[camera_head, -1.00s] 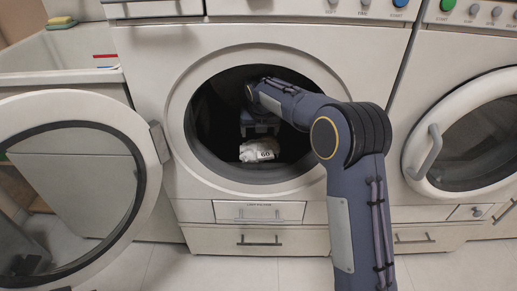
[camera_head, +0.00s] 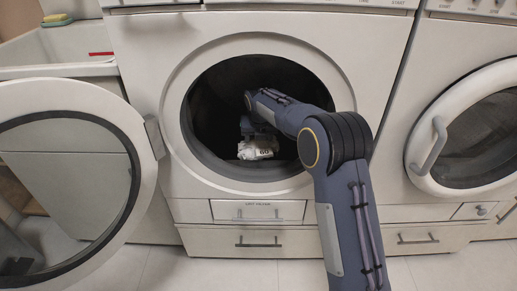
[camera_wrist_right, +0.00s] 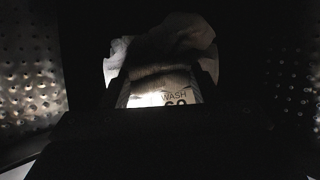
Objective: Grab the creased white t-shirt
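The creased white t-shirt (camera_head: 257,149) is a small crumpled bundle inside the dark drum of the middle washing machine. Dark printing shows on it. My right arm reaches in through the round opening, and my right gripper (camera_head: 257,131) is at the top of the bundle. In the right wrist view, the white t-shirt (camera_wrist_right: 180,45) shows beyond and between the finger outlines, with the print "WASH" on its lit part. The fingers are too dark to show whether they are closed on the cloth. My left gripper is not in view.
The open round door (camera_head: 144,195) stands at the left of the opening. A second machine with a shut door (camera_head: 425,160) is at the right. A sink (camera_head: 60,72) is at the upper left.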

